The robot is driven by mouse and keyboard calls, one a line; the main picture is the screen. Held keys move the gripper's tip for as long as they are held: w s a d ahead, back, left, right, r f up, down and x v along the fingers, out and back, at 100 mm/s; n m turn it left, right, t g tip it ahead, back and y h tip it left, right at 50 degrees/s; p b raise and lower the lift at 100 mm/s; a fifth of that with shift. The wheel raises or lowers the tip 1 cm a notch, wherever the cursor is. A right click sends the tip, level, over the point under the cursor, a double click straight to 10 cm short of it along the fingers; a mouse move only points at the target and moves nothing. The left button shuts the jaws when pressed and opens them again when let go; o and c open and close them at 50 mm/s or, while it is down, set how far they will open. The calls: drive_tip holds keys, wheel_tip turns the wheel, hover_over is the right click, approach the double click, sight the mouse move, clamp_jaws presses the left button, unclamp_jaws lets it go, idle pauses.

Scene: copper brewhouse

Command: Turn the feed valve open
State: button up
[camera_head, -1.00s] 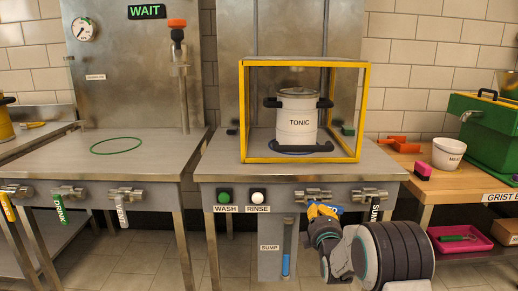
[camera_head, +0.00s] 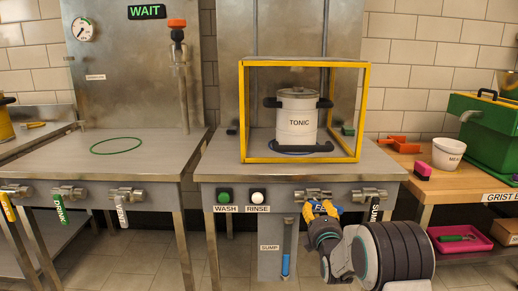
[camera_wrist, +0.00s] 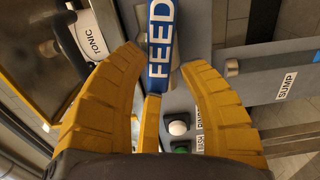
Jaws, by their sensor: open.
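The feed valve's blue handle marked FEED (camera_wrist: 160,45) shows large in the wrist view, between the two yellow fingers. In the head view the handle (camera_head: 336,209) is a small blue patch, partly covered by my gripper, and appears to lie roughly sideways. The valve's metal body (camera_head: 314,194) is on the front panel of the middle bench. My gripper (camera_head: 320,208) is open just below that body. In the wrist view its fingers (camera_wrist: 158,92) stand apart on both sides of the handle. I cannot tell whether either finger touches it.
A black-handled valve (camera_head: 375,208) hangs close on the right. The green WASH button (camera_head: 224,196) and white RINSE button (camera_head: 257,196) are to the left. A SUMP gauge (camera_head: 287,250) is below. The TONIC pot (camera_head: 297,120) stands above in a yellow frame (camera_head: 366,110).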

drive_tip(key=shift+r, duration=0.1)
drive_tip(key=shift+s, duration=2.95)
drive_tip(key=s, duration=0.7)
drive_tip(key=shift+s, duration=0.25)
drive_tip(key=shift+o, duration=0.2)
